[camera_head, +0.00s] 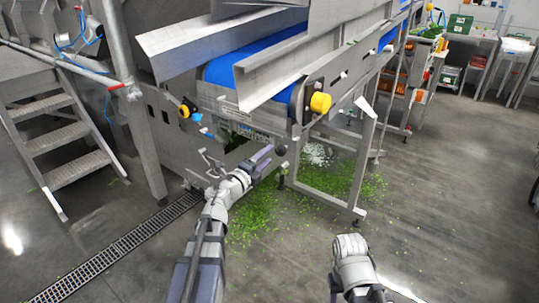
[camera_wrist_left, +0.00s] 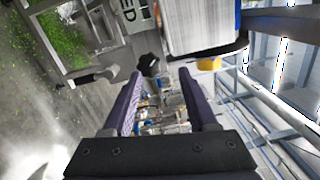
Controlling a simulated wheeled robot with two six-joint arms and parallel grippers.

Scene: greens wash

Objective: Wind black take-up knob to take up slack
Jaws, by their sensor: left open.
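The black knob (camera_head: 281,150) is a small dark round part under the lower end of the blue-belted conveyor. In the left wrist view the black knob (camera_wrist_left: 149,64) shows just beyond my fingertips, nearer the left finger. My left gripper (camera_head: 268,154) points at it from the left, with purple-grey fingers. In the wrist view the left gripper (camera_wrist_left: 161,73) is open, with nothing between its fingers close up. I see a gap to the knob; contact does not show. My right arm comes in at the lower right, but its gripper does not show.
A yellow knob (camera_head: 320,103) sits on the conveyor side above the black knob. A steel frame leg (camera_head: 365,165) stands to the right. Green leaves (camera_head: 255,215) litter the floor below. Metal steps (camera_head: 70,140) stand at left. Open floor (camera_head: 450,190) lies at right.

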